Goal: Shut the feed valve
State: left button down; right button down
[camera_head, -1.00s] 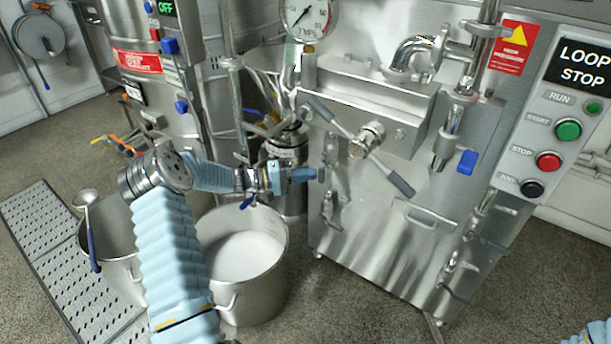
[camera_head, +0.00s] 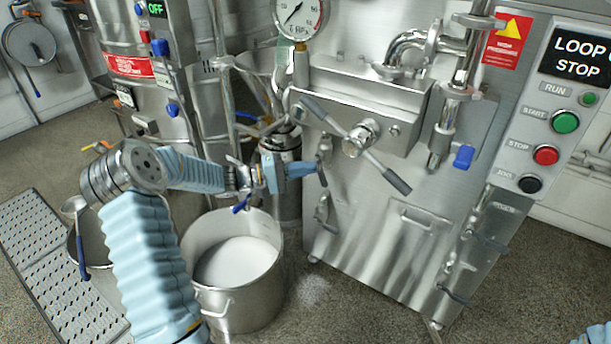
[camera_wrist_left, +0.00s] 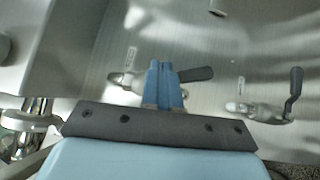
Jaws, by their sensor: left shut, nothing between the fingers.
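My left gripper (camera_head: 312,169) is shut and empty at the left edge of the steel machine front. In the left wrist view its blue fingertips (camera_wrist_left: 164,68) are together, in front of a small valve (camera_wrist_left: 125,78). This valve's dark grey lever (camera_wrist_left: 197,74) lies nearly level and sticks out right of the fingers; I cannot tell whether they touch it. A second valve (camera_wrist_left: 265,111) to the right has its lever (camera_wrist_left: 295,82) standing up. Both have small labels, too small to read, so I cannot tell which is the feed valve. My right gripper is out of view.
A steel pot (camera_head: 240,310) with white contents stands below my left arm. A whitish patch (camera_head: 313,290) lies on the floor beside it. A two-armed handle (camera_head: 360,140) juts from the machine above right of the gripper. A button panel (camera_head: 550,135) is at right.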

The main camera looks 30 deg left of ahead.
pick_arm(q)
jog(key=s+d+r, duration=0.5)
jog(key=s+r, duration=0.1)
jog(key=s, duration=0.3)
jog(key=shift+s+d+r, duration=0.3)
jog(key=shift+d, duration=0.1)
